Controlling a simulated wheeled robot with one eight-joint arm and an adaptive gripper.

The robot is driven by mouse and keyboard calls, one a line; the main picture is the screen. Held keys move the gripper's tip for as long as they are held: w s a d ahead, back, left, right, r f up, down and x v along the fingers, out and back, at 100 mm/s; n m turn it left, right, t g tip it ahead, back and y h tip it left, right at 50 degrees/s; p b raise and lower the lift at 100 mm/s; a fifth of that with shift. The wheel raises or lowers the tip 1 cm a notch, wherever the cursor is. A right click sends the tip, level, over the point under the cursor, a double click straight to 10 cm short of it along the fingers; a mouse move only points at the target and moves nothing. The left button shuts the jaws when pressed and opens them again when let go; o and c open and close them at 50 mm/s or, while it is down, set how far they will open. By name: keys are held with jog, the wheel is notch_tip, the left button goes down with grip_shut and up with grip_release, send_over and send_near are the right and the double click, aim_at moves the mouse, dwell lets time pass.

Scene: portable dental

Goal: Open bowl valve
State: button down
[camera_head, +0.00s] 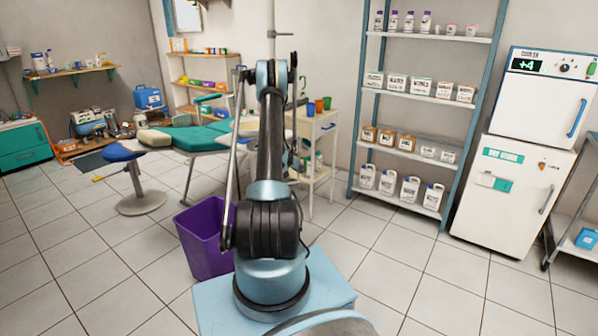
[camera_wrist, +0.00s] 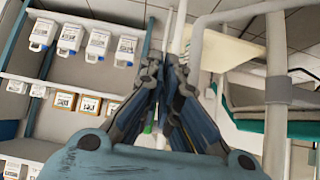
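No bowl or bowl valve can be made out in either view. A thin green curved piece (camera_head: 302,86) shows just right of my arm, above the white trolley (camera_head: 328,128) in the head view; I cannot tell what it is. My arm stands in front of part of the trolley and hides whatever is behind it. My gripper (camera_wrist: 162,62) shows in the wrist view with its two dark fingers close together and a narrow gap between them. I see nothing clearly held; whether it is fully shut is unclear. In the head view the fingers cannot be made out.
Orange and blue cups (camera_head: 319,105) stand on the trolley. A purple bin (camera_head: 203,243) is left of my base. The green dental chair (camera_head: 195,138) and a blue stool (camera_head: 122,152) are at left. A tall shelf (camera_head: 411,152) and white cooler (camera_head: 540,95) stand at right. Floor between is clear.

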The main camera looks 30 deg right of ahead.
jog(key=s+a, duration=0.5)
jog(key=a, duration=0.7)
jog(key=shift+s+a, duration=0.15)
jog(key=shift+s, duration=0.25)
